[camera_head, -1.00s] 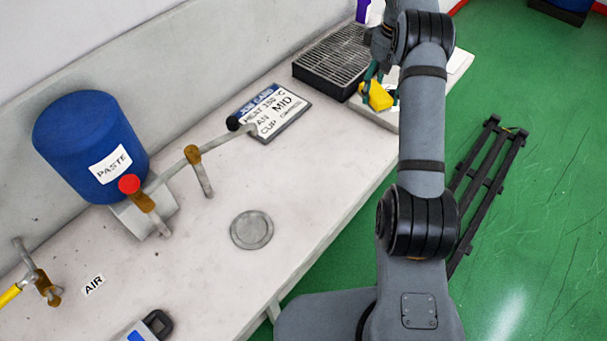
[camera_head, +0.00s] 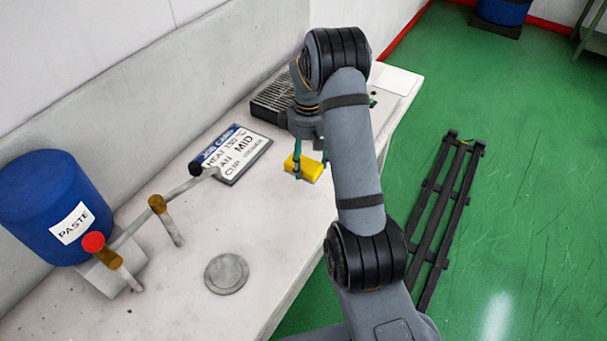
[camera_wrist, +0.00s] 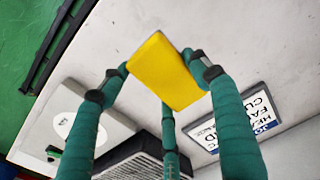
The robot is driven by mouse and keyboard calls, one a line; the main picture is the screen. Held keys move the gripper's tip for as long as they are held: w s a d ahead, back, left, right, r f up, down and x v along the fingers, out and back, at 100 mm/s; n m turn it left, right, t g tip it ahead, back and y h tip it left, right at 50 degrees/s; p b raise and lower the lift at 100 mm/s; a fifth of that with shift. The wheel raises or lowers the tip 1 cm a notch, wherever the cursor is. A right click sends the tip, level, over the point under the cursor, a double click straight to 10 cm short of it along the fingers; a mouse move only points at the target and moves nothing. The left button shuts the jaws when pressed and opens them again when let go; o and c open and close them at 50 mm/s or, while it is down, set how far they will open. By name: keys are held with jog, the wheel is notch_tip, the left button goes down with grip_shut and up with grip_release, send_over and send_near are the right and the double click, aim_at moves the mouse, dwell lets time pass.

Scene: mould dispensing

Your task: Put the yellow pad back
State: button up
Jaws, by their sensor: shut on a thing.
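The yellow pad (camera_head: 306,168) is a small block held in my gripper (camera_head: 311,168). In the head view it is over the bench, to the right of the job card, and part of it is hidden behind a finger. In the wrist view the yellow pad (camera_wrist: 165,70) sits between the green fingertips of my gripper (camera_wrist: 158,72), which is shut on it. The pad looks tilted there. I cannot tell exactly how high it is above the bench.
The job card (camera_head: 234,153) lies left of my gripper. A black grated tray (camera_head: 268,105) stands behind, partly hidden by my arm, beside a pale plate (camera_head: 397,80). A blue paste drum (camera_head: 48,205), its pipe and a round metal disc (camera_head: 226,273) are nearer. Bare bench surrounds the disc.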

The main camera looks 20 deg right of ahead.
aim_at(304, 184)
jog(key=shift+s+a+f, duration=0.25)
jog(key=shift+a+f, duration=0.15)
jog(key=shift+a, duration=0.1)
jog(key=shift+f+p, duration=0.4)
jog(key=shift+f, duration=1.6)
jog(key=shift+f, duration=0.15)
jog(key=o, duration=1)
jog(key=shift+c, duration=0.2)
jog(key=shift+o, duration=0.2)
notch_tip(304, 184, up, 12)
jog(key=shift+r, duration=0.2)
